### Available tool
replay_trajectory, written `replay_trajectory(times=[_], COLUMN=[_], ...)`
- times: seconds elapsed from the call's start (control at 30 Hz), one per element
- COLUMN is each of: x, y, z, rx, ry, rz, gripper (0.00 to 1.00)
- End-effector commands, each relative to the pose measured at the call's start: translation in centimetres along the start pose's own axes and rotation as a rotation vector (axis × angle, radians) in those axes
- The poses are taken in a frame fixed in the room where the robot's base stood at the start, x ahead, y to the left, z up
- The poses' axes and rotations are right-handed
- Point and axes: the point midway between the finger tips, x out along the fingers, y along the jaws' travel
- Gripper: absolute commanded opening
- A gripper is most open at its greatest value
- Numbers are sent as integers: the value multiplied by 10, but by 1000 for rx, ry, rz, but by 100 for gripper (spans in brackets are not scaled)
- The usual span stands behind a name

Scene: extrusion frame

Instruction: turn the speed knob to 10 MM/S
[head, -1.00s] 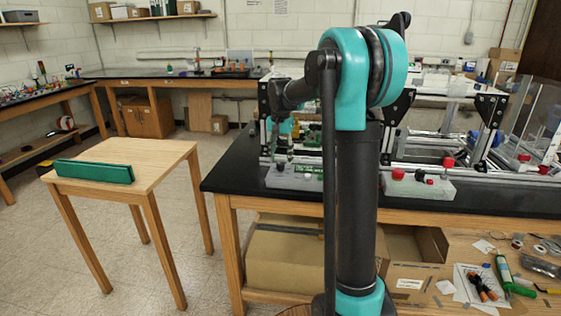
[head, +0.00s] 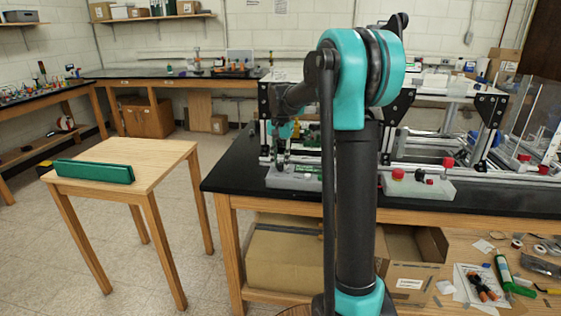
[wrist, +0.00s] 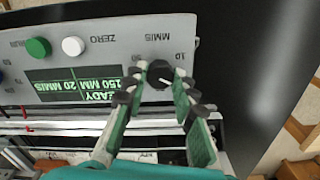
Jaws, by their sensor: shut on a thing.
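The speed knob (wrist: 158,73) is a dark round knob on the grey control panel (wrist: 110,32), seen upside down in the wrist view. "MM/S" is printed beside it, with "10" by one fingertip and a partly hidden number by the other. The green display (wrist: 75,85) reads READY, 150 MM, 20 MM/S. My gripper (wrist: 160,76) has a fingertip on each side of the knob and is shut on it. A small white mark shows on the knob. In the head view my gripper (head: 283,162) is down at the control box (head: 298,182), partly hiding it.
A green button (wrist: 38,47) and a white ZERO button (wrist: 73,46) sit on the same panel. Metal rails run alongside it.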

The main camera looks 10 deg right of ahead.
Motion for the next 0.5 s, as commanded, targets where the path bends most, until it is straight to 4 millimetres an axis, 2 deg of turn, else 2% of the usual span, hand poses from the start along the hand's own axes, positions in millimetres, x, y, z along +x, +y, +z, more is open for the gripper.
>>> replay_trajectory(times=[0.27, 0.5], x=[0, 0], y=[0, 0], z=[0, 0], rx=[-70, -240], ry=[0, 0], rz=[0, 0], gripper=[0, 0])
